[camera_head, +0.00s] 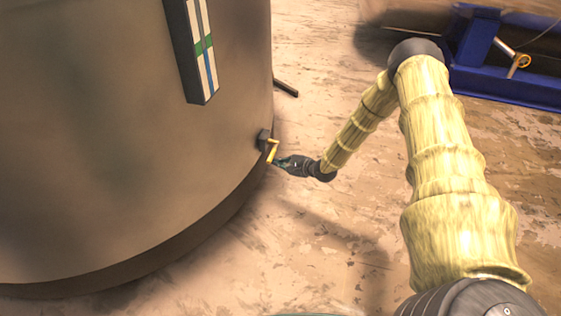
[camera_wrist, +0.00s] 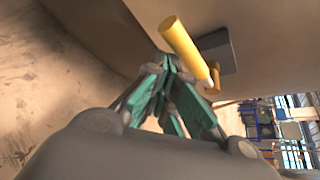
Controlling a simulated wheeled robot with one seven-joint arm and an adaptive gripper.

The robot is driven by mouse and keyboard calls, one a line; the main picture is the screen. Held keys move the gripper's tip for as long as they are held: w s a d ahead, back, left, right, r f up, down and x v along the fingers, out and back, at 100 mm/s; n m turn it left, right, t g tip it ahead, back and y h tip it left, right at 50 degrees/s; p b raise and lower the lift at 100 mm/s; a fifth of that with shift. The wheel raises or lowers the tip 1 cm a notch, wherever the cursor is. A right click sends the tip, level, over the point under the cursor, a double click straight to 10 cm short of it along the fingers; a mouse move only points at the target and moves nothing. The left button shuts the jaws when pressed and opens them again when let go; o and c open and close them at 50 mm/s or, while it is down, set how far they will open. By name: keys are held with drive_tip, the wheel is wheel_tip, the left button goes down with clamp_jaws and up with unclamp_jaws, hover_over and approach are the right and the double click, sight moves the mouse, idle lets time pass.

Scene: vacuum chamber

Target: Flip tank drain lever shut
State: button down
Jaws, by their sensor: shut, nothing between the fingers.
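The tank (camera_head: 120,150) is a large brown-grey cylinder filling the left of the head view. A yellow drain lever (camera_head: 272,153) sits on a dark valve block (camera_head: 262,138) low on the tank's right side. In the wrist view the yellow lever (camera_wrist: 186,48) slants in front of the grey block (camera_wrist: 215,50). My gripper (camera_head: 278,162) is shut with nothing in it, its tips right by the lever. In the wrist view the green-padded fingers (camera_wrist: 172,68) meet just below and beside the lever; I cannot tell whether they touch it.
A level gauge (camera_head: 201,50) with a green band is mounted on the tank wall. A dark bar (camera_head: 285,88) sticks out behind the tank. A blue frame (camera_head: 475,45) stands at the back right. The floor (camera_head: 320,235) around the tank's base is clear.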

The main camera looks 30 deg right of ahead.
drive_tip(key=shift+a+r, duration=0.1)
drive_tip(key=shift+r, duration=0.25)
idle(0.4)
wheel_tip(320, 180, down, 5)
drive_tip(key=b, duration=0.3)
drive_tip(key=s+d+r+p, duration=0.4)
drive_tip(key=s+d+r, duration=0.1)
drive_tip(key=s+d, duration=0.1)
drive_tip(key=shift+s+d+r+p, duration=0.4)
drive_tip(key=shift+d, duration=0.05)
idle(0.3)
